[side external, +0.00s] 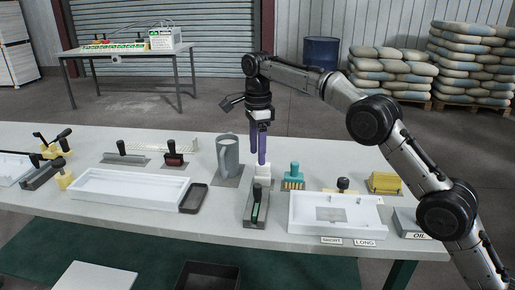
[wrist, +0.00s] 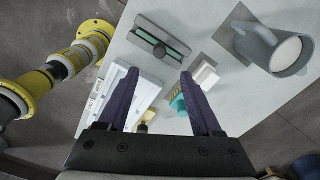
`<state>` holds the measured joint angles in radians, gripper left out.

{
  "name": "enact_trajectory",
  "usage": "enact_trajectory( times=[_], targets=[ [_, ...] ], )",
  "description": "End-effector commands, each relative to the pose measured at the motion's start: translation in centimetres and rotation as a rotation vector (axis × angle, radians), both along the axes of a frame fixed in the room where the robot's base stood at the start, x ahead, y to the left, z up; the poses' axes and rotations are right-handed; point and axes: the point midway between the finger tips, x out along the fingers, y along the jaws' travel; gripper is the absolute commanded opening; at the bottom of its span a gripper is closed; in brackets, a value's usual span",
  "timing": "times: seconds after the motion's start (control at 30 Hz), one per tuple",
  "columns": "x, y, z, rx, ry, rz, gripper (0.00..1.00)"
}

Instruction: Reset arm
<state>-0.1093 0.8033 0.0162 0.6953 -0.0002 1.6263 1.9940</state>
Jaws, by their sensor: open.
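My gripper (side external: 258,154) hangs over the middle of the table, with its two purple fingers pointing down. In the wrist view the fingers (wrist: 160,74) are spread apart, open, with nothing held between them. A small white block (side external: 262,171) stands just below the fingertips in the side view. It also shows in the wrist view (wrist: 205,72), to the right of the right fingertip. Whether the fingertips touch anything cannot be told for sure, but they look clear above the table.
Near my gripper are a grey jug (side external: 227,158), a teal brush (side external: 293,179), a grey tool with a green strip (side external: 257,210) and a white tray (side external: 366,216). A long white tray (side external: 130,190) lies left. The air above the table is mostly free.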

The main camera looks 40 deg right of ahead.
Motion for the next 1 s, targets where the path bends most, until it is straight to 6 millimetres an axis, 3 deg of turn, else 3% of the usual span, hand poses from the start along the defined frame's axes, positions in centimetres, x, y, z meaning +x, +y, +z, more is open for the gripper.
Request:
enact_trajectory(
  times=[0.47, 0.57, 0.67, 0.8, 1.0],
  targets=[
    [-0.1, -0.2, 1.0, 0.001, -0.010, -0.003, 0.66],
    [-0.4, -0.5, 3.9, 0.007, -0.060, -0.008, 0.66],
    [-2.1, -1.2, 8.1, 0.012, -0.116, -0.017, 0.66],
    [-6.5, -2.3, 13.3, 0.016, -0.172, -0.023, 0.66],
    [-13.4, -3.7, 17.8, 0.004, -0.249, 0.086, 0.66]
  ],
)
